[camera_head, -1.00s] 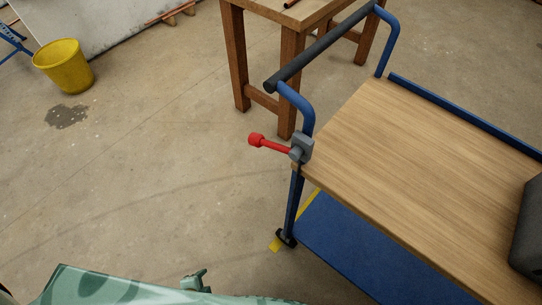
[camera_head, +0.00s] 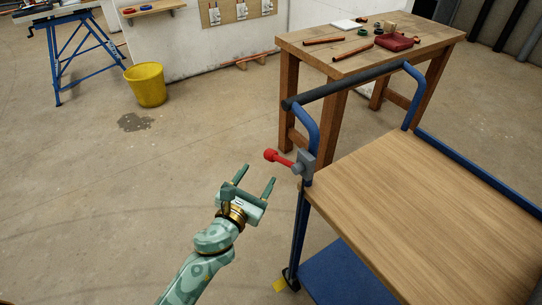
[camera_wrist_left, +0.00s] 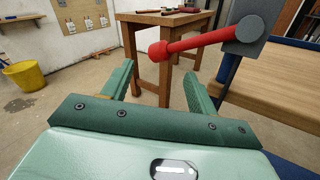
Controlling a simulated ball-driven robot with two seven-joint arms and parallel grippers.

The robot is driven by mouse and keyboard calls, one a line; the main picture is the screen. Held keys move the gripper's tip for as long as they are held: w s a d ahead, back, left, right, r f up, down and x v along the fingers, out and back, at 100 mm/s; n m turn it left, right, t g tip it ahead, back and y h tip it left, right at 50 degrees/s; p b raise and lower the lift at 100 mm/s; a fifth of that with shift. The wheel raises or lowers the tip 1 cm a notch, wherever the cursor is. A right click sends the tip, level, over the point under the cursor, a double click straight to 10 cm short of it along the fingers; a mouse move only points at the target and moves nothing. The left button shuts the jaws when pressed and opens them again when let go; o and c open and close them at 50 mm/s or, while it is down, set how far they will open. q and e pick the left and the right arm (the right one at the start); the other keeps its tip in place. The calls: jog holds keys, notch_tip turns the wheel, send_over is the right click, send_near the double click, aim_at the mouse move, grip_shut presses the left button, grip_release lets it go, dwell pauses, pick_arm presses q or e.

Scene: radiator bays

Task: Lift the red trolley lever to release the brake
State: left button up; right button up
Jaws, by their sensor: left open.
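The red lever (camera_head: 279,158) sticks out to the left from a grey pivot block (camera_head: 304,162) on the corner post of the blue trolley. The lever also shows in the left wrist view (camera_wrist_left: 190,45), above and ahead of the fingers. My left gripper (camera_head: 256,180) is open and empty, below and to the left of the lever, apart from it. In the left wrist view its two green fingers (camera_wrist_left: 158,82) stand apart with nothing between them. My right gripper is not in view.
The trolley's wooden deck (camera_head: 430,200) fills the right side, with a dark push handle (camera_head: 340,85) above the lever. A workbench (camera_head: 350,50) with tools stands behind. A yellow bucket (camera_head: 146,86) stands at the left. The floor left of the lever is clear.

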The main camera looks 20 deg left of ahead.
aim_at(271, 156)
pick_arm(q)
jog(key=w, duration=0.6)
jog(key=w+b, duration=0.1)
jog(key=w, duration=0.2)
jog(key=shift+w+d+f, duration=0.1)
jog(key=shift+w+d, duration=0.05)
jog(key=shift+d, duration=0.2)
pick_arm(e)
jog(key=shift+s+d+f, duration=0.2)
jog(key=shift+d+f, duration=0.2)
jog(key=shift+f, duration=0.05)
pick_arm(q)
grip_shut()
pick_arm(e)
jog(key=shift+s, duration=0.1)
